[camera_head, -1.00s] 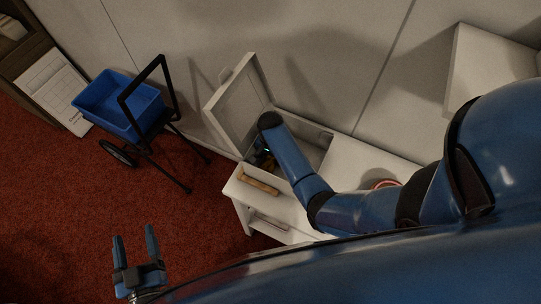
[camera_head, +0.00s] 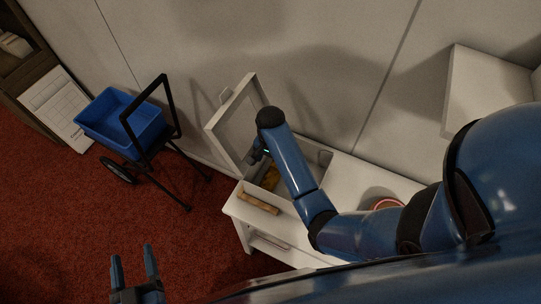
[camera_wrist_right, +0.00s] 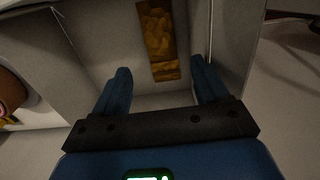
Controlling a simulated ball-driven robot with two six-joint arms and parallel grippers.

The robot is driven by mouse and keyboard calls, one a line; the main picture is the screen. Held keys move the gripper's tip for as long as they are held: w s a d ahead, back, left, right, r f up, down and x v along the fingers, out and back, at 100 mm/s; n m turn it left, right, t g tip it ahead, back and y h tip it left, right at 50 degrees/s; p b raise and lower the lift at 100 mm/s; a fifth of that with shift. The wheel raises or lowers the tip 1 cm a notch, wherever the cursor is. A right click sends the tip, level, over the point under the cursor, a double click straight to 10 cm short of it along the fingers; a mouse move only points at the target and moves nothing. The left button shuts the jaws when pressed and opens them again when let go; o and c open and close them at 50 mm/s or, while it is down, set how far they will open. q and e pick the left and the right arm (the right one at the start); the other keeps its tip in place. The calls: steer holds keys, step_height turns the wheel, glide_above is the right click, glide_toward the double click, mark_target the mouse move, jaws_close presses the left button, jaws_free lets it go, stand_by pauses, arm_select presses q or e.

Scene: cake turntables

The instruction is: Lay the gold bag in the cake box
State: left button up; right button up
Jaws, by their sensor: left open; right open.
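The gold bag (camera_head: 271,178) lies in the open white cake box (camera_head: 322,164), partly hidden behind my right arm. In the right wrist view the gold bag (camera_wrist_right: 157,40) lies lengthwise on the floor of the box (camera_wrist_right: 100,42), beyond my fingertips and apart from them. My right gripper (camera_wrist_right: 162,82) is open and empty over the box. In the head view my right gripper (camera_head: 254,154) is by the raised lid (camera_head: 240,115), partly hidden by its own wrist. My left gripper (camera_head: 134,262) is open and empty at the bottom left, far from the box.
The box stands on a white cabinet (camera_head: 285,228). A tan bar-shaped item (camera_head: 258,203) lies on the cabinet's front edge. A round red-rimmed item (camera_head: 387,203) is on the right. A blue cart (camera_head: 122,120) stands on the red carpet to the left.

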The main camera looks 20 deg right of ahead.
steer(key=shift+s+d+f+n+t, duration=0.2)
steer(key=shift+s+f+n+t, duration=0.5)
steer(key=shift+s+f+t, duration=0.4)
steer(key=s+d+n+t, duration=0.1)
steer(key=s+n+t, duration=0.3)
steer(key=s+t, duration=0.3)
steer(key=s+r+n+t, duration=0.2)
steer(key=s+r+t, duration=0.2)
steer(key=r, duration=0.5)
steer(key=s+d+r+n+t, duration=0.1)
steer(key=s+r+t, duration=0.3)
steer(key=s+r, duration=0.5)
steer(key=shift+r+n+t, duration=0.3)
steer(key=shift+r+n, duration=0.15)
steer(key=shift+n, duration=0.15)
step_height(320, 180, down, 8)
steer(key=b, duration=0.8)
